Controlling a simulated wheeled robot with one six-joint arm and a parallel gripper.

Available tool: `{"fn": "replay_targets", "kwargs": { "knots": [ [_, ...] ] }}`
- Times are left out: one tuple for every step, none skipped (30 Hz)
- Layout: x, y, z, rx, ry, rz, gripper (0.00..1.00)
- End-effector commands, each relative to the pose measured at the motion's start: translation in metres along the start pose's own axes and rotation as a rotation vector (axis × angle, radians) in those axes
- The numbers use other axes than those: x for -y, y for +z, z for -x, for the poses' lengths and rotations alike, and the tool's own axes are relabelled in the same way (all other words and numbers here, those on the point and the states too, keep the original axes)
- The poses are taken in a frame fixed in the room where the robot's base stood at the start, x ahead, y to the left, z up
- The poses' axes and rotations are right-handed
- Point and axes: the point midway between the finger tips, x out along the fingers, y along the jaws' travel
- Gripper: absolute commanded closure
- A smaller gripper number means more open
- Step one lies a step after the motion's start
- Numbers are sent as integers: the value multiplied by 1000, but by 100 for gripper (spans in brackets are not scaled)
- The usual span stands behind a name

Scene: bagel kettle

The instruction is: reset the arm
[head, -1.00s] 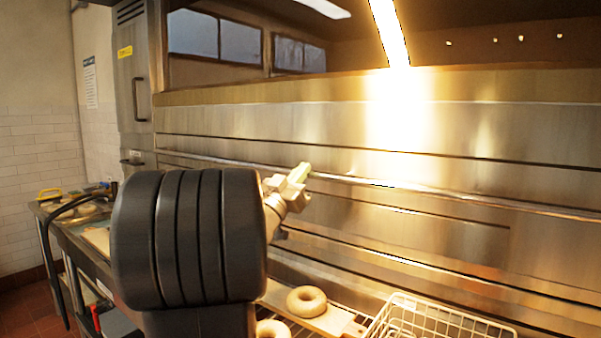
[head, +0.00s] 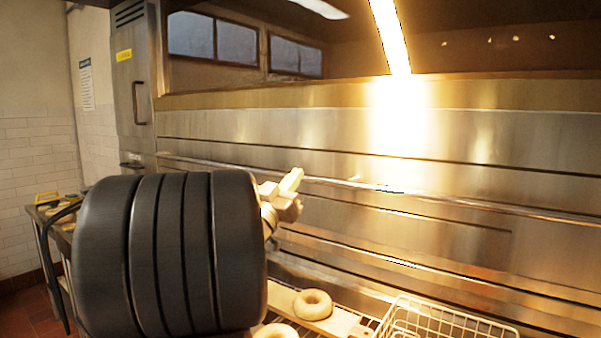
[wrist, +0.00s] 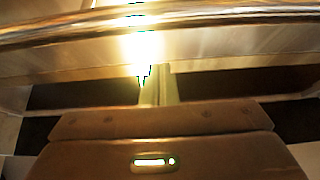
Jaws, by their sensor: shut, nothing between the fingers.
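My gripper (head: 291,181) shows in the head view just right of my dark ribbed arm link, raised in front of the steel oven front (head: 350,150). Its pale fingers are together with nothing between them. In the wrist view the shut fingers (wrist: 155,85) point toward a bright steel rail (wrist: 230,18). Part of my arm is hidden behind the large dark link.
Below my gripper, a bagel (head: 312,304) lies on a board (head: 338,322), with another bagel (head: 275,331) nearer. A white wire basket (head: 440,318) stands to their right. A side table (head: 48,212) is at the left. A long rail (head: 450,200) runs along the oven.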

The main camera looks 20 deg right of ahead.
Motion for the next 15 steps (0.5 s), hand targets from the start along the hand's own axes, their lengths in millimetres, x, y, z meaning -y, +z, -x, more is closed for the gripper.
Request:
{"fn": "replay_targets", "kwargs": {
  "knots": [
    [1,1,12,0,-3,-3,100],
    [1,1,17,0,-3,-3,100],
    [1,1,23,0,-3,-3,100],
    [1,0,27,-1,-2,-3,100],
    [1,0,30,-1,-2,-2,100],
    [1,0,34,0,-3,-2,100],
    [1,0,36,-1,-2,-2,100],
    [1,0,38,-1,-1,-2,100],
    [0,-1,40,-2,0,-1,100],
    [0,-1,41,-2,0,-1,100],
    [0,-1,42,-2,0,-1,100],
    [0,-1,42,-2,0,-1,100],
    [0,-1,42,-2,0,-1,100],
    [0,-1,42,-2,0,-1,100],
    [0,-1,42,-2,0,-1,100]
  ]
}}
